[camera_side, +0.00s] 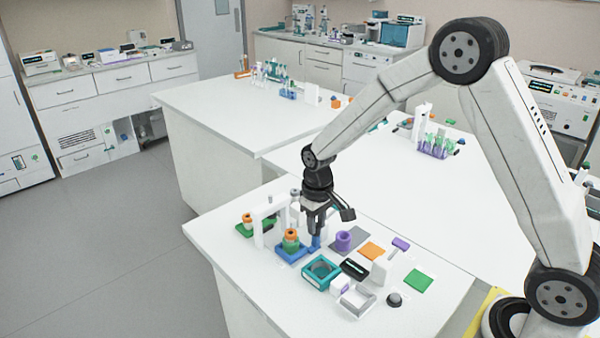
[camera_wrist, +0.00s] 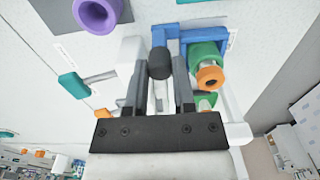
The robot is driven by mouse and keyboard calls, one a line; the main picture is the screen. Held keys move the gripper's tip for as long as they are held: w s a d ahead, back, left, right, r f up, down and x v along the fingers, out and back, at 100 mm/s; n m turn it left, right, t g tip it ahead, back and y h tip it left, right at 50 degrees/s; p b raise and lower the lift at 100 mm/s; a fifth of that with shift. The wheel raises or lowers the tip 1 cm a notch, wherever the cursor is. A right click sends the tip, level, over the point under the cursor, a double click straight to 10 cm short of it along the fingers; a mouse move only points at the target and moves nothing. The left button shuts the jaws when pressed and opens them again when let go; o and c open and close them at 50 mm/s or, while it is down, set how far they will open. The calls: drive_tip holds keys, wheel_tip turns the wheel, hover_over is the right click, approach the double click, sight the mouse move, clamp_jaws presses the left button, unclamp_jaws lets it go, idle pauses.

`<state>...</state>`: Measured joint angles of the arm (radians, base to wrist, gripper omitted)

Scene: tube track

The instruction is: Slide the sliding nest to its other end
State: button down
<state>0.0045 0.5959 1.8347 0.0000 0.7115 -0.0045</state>
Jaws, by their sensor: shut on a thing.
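The sliding nest (camera_side: 285,254) is blue and stands near the left part of the front bench. It carries a green and orange ringed tube (camera_side: 291,237), which also shows in the wrist view (camera_wrist: 208,62). The nest's blue frame shows at the top of the wrist view (camera_wrist: 192,34). My gripper (camera_side: 314,234) points down at the nest's right side, over a blue upright part (camera_side: 315,243). In the wrist view my gripper (camera_wrist: 159,80) is shut on the nest's handle, with a dark cylinder between the fingers. The grip contact is partly hidden.
A white arch (camera_side: 258,236) and a green holder (camera_side: 242,231) stand left of the nest. A teal tray (camera_side: 305,279) is close in front. A purple ring (camera_side: 343,241) on a grey plate is to the right. Blocks and coloured squares crowd the bench farther right.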

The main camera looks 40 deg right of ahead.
drive_tip(key=shift+w, duration=3.4)
drive_tip(key=c, duration=0.7)
unclamp_jaws()
drive_tip(key=shift+r, duration=0.1)
drive_tip(key=shift+r, duration=2.45)
